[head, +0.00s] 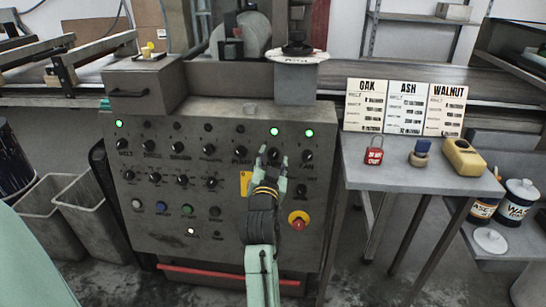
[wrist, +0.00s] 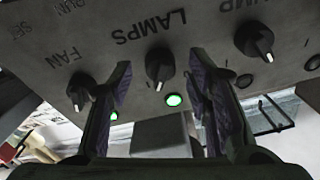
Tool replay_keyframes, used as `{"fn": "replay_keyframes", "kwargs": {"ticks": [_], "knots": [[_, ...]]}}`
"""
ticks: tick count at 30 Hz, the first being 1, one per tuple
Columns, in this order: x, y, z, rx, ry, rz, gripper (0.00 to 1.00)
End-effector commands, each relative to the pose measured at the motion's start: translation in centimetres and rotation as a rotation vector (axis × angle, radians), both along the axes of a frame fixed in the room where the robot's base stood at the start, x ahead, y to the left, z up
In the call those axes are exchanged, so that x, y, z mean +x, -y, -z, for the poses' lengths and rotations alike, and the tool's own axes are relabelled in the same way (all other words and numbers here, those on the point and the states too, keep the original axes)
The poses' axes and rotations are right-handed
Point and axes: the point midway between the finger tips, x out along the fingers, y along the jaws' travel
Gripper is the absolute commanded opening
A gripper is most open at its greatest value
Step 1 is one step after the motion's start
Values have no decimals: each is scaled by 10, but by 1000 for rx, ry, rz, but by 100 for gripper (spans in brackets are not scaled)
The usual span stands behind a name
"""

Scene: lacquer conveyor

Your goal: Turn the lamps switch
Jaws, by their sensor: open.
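The lamps switch is a black rotary knob (wrist: 159,64) under upside-down LAMPS lettering in the wrist view. Its white pointer mark faces down in that view, toward a lit green light (wrist: 174,100). My gripper (wrist: 161,80) is open, with one finger on each side of the knob; I cannot tell whether either finger touches it. In the head view my gripper (head: 273,156) is at the upper right of the grey control panel (head: 150,220), and its fingers partly hide the lamps knob. The green light (head: 274,131) above it is lit.
The pump knob (wrist: 254,40) and fan knob (wrist: 79,90) flank the lamps knob closely. A red emergency button (head: 299,220) is lower on the panel. A side table (head: 400,180) at right holds a red padlock (head: 374,152), a stamp (head: 420,154) and a yellow object (head: 463,157).

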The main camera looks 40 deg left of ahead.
Motion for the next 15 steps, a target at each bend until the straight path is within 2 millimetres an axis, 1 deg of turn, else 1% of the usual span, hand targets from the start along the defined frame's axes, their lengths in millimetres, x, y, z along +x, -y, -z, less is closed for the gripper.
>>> {"fn": "replay_keyframes", "kwargs": {"ticks": [4,11,15], "knots": [[6,-4,0,1,1,-1,45],[7,-4,0,1,1,-1,45],[7,-4,0,1,1,-1,37]]}}
